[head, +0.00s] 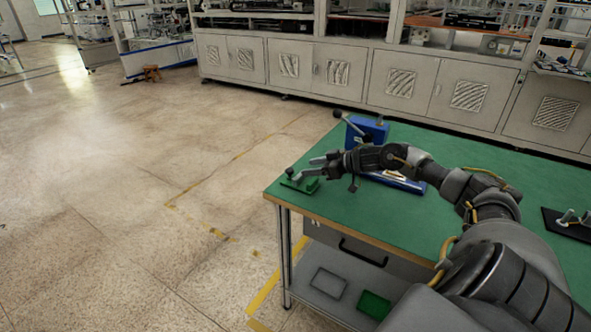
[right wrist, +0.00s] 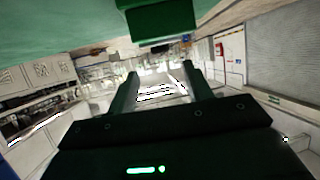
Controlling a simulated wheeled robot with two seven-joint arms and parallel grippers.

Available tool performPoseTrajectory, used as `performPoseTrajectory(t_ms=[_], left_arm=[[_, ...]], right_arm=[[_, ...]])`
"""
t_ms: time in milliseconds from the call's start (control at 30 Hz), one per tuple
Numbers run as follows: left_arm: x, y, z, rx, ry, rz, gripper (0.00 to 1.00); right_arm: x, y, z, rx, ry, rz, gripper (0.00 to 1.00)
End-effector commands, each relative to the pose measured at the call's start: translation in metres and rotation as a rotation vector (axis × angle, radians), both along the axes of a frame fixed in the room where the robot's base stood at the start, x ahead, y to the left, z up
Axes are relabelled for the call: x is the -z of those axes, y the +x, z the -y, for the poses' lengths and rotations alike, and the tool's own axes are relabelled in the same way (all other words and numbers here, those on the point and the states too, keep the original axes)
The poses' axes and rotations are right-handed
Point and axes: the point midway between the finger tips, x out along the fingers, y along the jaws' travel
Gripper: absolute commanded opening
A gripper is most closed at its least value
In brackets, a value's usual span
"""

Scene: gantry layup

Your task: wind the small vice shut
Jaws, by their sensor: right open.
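A small green fixture (head: 300,184) with a grey lever-like part sits at the near left corner of the green table (head: 420,215). It looks like the small vice, but its jaws are too small to make out. A dark green block (right wrist: 162,22), probably part of it, shows at the top of the right wrist view. My right gripper (head: 316,167) is open just beside and above the fixture's lever; I cannot tell if they touch. In the right wrist view its two fingers (right wrist: 160,82) stand apart with nothing between them. My left gripper is not in view.
A blue device (head: 377,130) with a dark ball-ended handle stands behind my right forearm, with a blue base (head: 402,182) partly hidden. A dark plate (head: 562,228) with grey parts lies at the right. A grey tray (head: 328,283) and a green tray (head: 374,305) lie on the lower shelf.

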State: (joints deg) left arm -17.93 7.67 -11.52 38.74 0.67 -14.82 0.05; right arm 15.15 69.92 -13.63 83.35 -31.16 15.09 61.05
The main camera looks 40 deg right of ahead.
Motion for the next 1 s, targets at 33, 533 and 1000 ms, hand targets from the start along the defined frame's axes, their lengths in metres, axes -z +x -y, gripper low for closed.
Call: performPoseTrajectory(t_ms=[33, 533, 1000], left_arm=[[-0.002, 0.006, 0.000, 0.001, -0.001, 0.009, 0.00], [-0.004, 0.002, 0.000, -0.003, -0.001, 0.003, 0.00], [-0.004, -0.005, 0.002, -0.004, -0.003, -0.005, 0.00]], right_arm=[[-0.001, 0.009, -0.004, -0.001, 0.004, 0.007, 0.50], [0.023, 0.056, -0.027, -0.003, -0.001, 0.000, 0.50], [0.025, 0.057, -0.028, -0.004, -0.001, 0.001, 0.29]])
